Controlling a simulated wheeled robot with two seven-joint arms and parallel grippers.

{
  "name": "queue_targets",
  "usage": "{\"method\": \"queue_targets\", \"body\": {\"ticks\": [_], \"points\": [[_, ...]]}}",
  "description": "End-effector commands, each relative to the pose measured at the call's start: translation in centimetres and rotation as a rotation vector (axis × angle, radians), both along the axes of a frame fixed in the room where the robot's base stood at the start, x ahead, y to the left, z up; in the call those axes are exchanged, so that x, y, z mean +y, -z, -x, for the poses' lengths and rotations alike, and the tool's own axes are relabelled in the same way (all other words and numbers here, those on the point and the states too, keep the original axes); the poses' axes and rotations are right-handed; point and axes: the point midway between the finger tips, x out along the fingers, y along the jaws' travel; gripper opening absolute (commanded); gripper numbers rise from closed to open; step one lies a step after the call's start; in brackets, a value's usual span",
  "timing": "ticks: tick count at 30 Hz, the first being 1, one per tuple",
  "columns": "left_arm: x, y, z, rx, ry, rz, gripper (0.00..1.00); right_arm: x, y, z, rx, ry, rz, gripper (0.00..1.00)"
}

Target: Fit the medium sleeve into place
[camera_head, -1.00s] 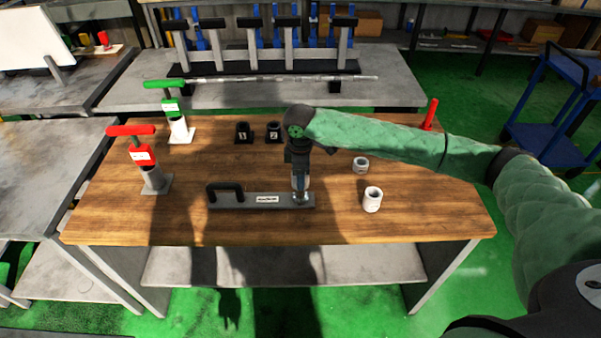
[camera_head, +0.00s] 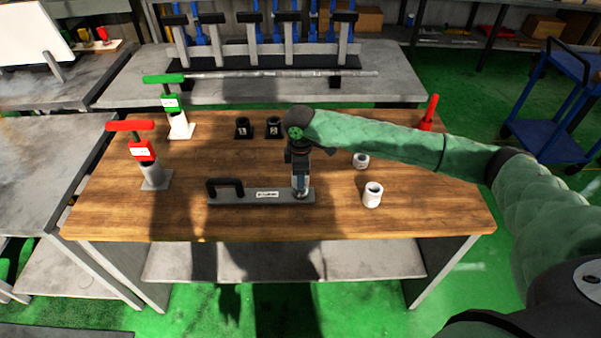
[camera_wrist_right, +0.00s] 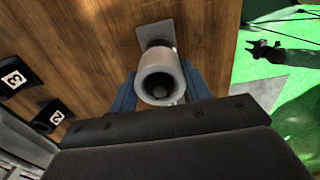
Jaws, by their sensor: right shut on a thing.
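Something dark and round shows inside the sleeve's bore. The plate's end (camera_wrist_right: 155,32) shows past the sleeve; I cannot tell whether the sleeve rests on it. Two other pale sleeves stand on the table, one farther back (camera_head: 361,161) and one nearer (camera_head: 373,195). A dark gripper (camera_wrist_right: 272,52), apparently my left, shows far off over the green floor; its jaws are unclear.
Two black numbered blocks (camera_head: 243,128) (camera_head: 274,127) stand at the back of the wooden table (camera_head: 230,224). A red-handled gauge (camera_head: 142,152) and a green-handled gauge (camera_head: 170,104) stand at left. A red upright piece (camera_head: 430,110) is at back right. The front right is clear.

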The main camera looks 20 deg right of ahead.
Motion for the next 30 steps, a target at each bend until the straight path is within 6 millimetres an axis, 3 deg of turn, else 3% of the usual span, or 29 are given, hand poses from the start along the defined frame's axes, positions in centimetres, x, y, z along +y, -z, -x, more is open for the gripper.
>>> {"method": "queue_targets", "body": {"ticks": [30], "points": [[0.0, 0.3, 0.0, 0.000, 0.000, 0.000, 0.36, 0.0, 2.1, 0.0, 0.000, 0.000, -0.001, 0.18]]}}
